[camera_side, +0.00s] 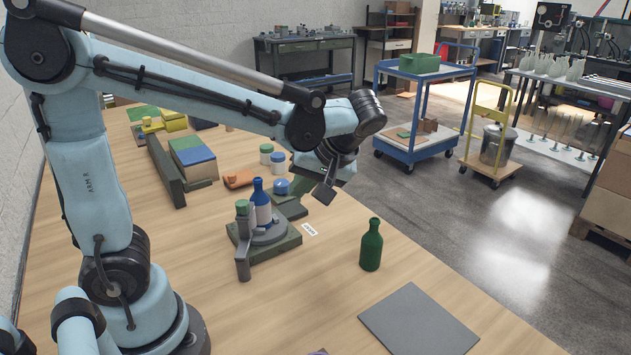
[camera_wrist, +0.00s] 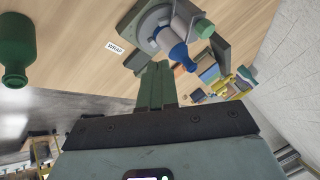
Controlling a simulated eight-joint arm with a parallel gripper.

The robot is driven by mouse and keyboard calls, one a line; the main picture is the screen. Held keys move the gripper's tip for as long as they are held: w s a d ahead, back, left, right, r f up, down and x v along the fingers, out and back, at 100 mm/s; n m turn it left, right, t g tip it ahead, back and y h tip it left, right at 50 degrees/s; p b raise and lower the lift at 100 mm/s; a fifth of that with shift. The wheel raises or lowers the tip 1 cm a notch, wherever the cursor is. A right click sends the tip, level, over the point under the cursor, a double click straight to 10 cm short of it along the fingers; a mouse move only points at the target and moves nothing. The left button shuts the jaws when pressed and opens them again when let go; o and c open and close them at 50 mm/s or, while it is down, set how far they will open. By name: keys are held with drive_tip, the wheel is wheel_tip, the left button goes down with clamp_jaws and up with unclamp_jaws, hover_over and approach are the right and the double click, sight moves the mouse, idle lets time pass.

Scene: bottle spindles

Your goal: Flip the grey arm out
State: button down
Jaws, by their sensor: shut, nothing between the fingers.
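A green fixture base (camera_side: 285,246) on the table carries a round grey spindle disc (camera_side: 270,236). A blue bottle with a white label (camera_side: 262,206) stands upright on the disc; its blue neck shows in the wrist view (camera_wrist: 180,54). A grey upright piece, apparently the grey arm (camera_side: 243,257), stands beside the bottle at the near left, with a green knob (camera_side: 242,207) close by at its top. In the wrist view the knob (camera_wrist: 205,29) lies beyond the bottle. My gripper (camera_wrist: 156,68) has its green fingers together, empty, short of the fixture and apart from the bottle.
A green bottle (camera_side: 371,246) stands alone to the right, behind a flat grey plate (camera_side: 418,322). Small jars (camera_side: 278,162), an orange item (camera_side: 238,179) and stacked blocks (camera_side: 193,157) lie behind the fixture. The table in front of the fixture is mostly clear.

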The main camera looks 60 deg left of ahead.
sight(255, 214)
drive_tip(key=shift+s+a+f, duration=0.75)
drive_tip(key=shift+a+f, duration=0.25)
drive_tip(key=shift+a, duration=0.1)
drive_tip(key=shift+s+a+f, duration=0.75)
drive_tip(key=shift+a+f, duration=0.25)
drive_tip(key=shift+a, duration=0.1)
drive_tip(key=shift+s+a+f, duration=0.75)
drive_tip(key=shift+a+f, duration=0.25)
drive_tip(key=shift+a, duration=0.1)
